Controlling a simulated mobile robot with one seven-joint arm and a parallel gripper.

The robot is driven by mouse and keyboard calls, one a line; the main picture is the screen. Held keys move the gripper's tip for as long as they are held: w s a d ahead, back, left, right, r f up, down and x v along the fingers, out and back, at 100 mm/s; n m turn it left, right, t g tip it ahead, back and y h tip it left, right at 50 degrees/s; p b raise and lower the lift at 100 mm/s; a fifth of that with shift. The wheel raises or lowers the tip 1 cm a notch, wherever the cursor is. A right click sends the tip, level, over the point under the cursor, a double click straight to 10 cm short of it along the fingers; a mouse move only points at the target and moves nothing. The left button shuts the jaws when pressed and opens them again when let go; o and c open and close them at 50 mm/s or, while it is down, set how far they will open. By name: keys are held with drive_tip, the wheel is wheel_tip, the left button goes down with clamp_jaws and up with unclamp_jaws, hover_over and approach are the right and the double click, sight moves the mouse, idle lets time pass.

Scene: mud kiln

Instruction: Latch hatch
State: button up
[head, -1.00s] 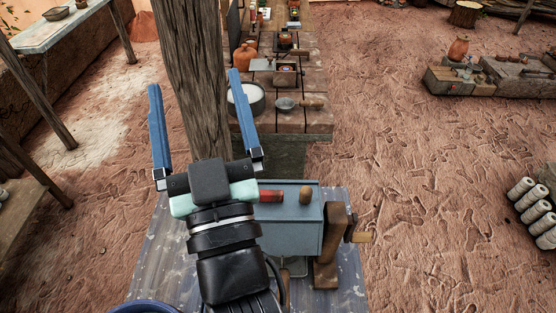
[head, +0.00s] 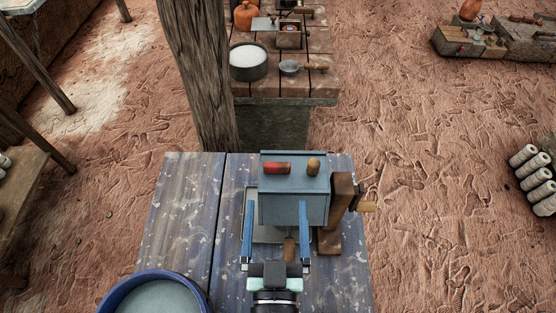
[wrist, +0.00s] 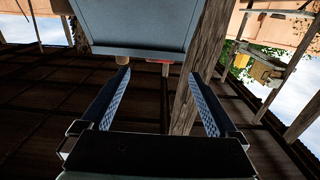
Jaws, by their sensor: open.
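A blue-grey box (head: 293,205) stands on the near table. A red piece (head: 277,168) lies on its top at the left, and a rounded wooden knob (head: 313,165) stands to its right. I cannot tell which part is the hatch or its latch. My gripper (head: 276,205) is open and empty at the box's near side, its blue fingers pointing toward the box. In the wrist view the box (wrist: 140,22) appears beyond the fingertips, with the knob (wrist: 123,60) and the red piece (wrist: 164,62) at its lower edge. I cannot tell whether a finger touches the box.
A wooden block with a side handle (head: 340,205) adjoins the box's right side. A blue basin (head: 160,295) stands at the table's near left. A wooden post (head: 200,80) rises behind the table. The weathered table (head: 185,210) is bare left of the box.

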sight(277, 170)
drive_tip(key=w+p, duration=0.2)
drive_tip(key=w, duration=0.8)
drive_tip(key=c, duration=1.4)
drive_tip(key=shift+p, duration=0.3)
